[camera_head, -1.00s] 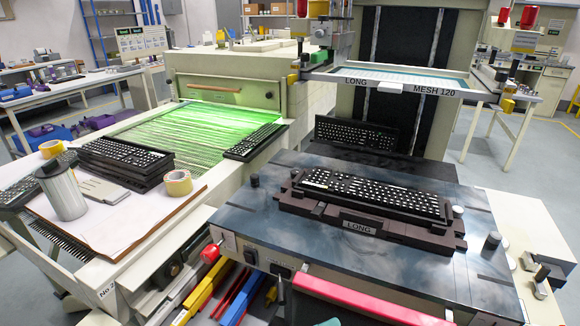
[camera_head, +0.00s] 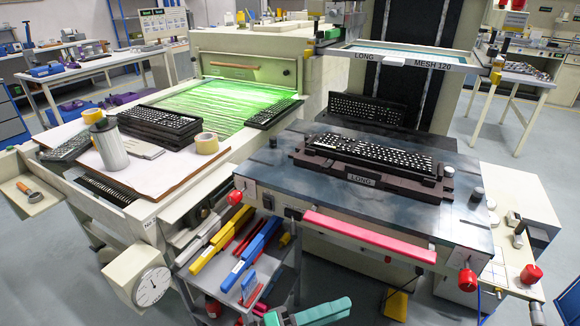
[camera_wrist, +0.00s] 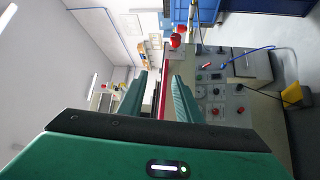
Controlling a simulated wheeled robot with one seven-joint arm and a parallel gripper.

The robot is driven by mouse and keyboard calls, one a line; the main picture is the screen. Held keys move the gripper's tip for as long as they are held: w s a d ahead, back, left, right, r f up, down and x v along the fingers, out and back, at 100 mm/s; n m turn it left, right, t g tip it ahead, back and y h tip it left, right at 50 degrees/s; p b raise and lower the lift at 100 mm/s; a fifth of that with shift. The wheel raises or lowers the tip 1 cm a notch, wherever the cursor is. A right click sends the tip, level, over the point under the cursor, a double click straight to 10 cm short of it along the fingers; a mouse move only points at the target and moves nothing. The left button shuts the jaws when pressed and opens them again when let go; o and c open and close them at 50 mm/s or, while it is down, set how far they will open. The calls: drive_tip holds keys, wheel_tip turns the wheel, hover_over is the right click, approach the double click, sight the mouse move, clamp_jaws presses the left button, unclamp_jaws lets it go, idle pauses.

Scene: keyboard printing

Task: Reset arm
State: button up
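My gripper (camera_wrist: 158,88) is green, and its two fingers show in the wrist view. They stand apart with nothing held between them. Behind them, the wrist view is turned sideways and shows the red padded edge and a control panel (camera_wrist: 215,95) with several knobs. In the head view, a green part of my arm shows at the bottom edge, in front of the printing machine and below its pink bar (camera_head: 368,236). A keyboard (camera_head: 368,156) lies on the black fixture marked LONG (camera_head: 362,180).
The screen frame marked MESH 120 (camera_head: 405,57) is raised above the machine. A stack of keyboards (camera_head: 160,125), a metal can (camera_head: 109,146) and tape (camera_head: 207,143) sit on the left table. A tool cart (camera_head: 262,262) with coloured squeegees stands close below. Floor is free at far right.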

drive_tip(key=w+d+r+m+g+y, duration=0.1)
drive_tip(key=w+d+r+g+y, duration=0.1)
drive_tip(key=d+r+g+y, duration=0.3)
drive_tip(key=w+d+m+g+y, duration=0.1)
drive_tip(key=w+d+m+g, duration=0.15)
drive_tip(key=d, duration=0.45)
drive_tip(key=w+d+r+g+y, duration=0.2)
drive_tip(key=d+r+g+y, duration=0.1)
drive_tip(key=d, duration=0.4)
drive_tip(key=s+d+r+m+t+y, duration=0.4)
drive_tip(key=s+d+r+y, duration=0.4)
drive_tip(key=s+d+y, duration=0.2)
drive_tip(key=shift+s+d+m+t, duration=0.35)
drive_tip(key=shift+s+d, duration=0.65)
drive_tip(key=shift+d, duration=0.15)
drive_tip(key=shift+w, duration=0.15)
drive_tip(key=shift+w+f, duration=0.2)
drive_tip(key=shift+w, duration=0.25)
